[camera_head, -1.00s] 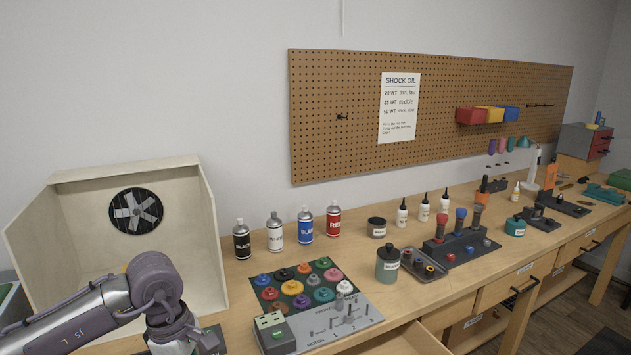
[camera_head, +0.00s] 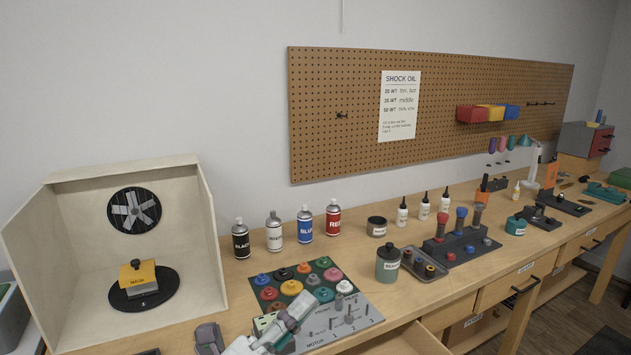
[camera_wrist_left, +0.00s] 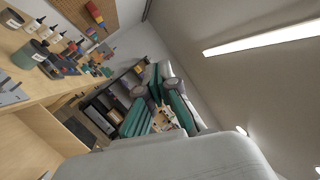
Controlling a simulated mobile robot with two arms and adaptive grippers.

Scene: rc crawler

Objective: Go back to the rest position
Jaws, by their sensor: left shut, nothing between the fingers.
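My left gripper (camera_head: 300,306) is at the lower middle of the head view, reaching in from the bottom edge. Its fingers are shut with nothing between them. It appears in front of the board of coloured knobs and pegs (camera_head: 372,318) and hides part of it. Whether it touches the board I cannot tell. My right gripper is not in view.
A pale open booth (camera_head: 207,240) stands at the left, with a yellow block (camera_head: 138,279) on a black round plate (camera_head: 165,292). Several spray cans (camera_head: 305,225) stand behind the board. A green jar (camera_head: 388,265) stands right of it. A drawer (camera_head: 405,342) is open at the front.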

